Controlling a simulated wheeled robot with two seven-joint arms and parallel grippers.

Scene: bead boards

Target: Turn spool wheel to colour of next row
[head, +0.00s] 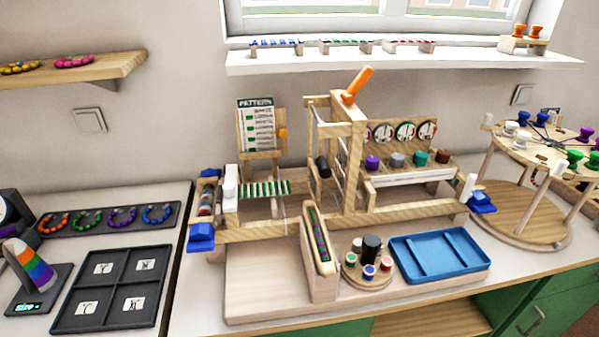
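A two-tier round wooden stand (517,205) at the right, which looks like the spool wheel, carries white, blue, green, purple and orange spools on its upper disc. A smaller round holder (352,272) with small coloured spools around a black cylinder stands in front of the loom. The pattern card (257,125) stands at the back of the wooden loom (350,150); its green and white rows have text too small to read surely. A green and white striped band (264,188) lies on the loom. Neither gripper is in view.
A blue tray (440,255) lies in front of the loom. A dark compartment tray (112,287) and a rack of coloured rings (108,219) are at the left. An orange handle (357,84) rises above the loom. A window shelf (400,62) runs behind.

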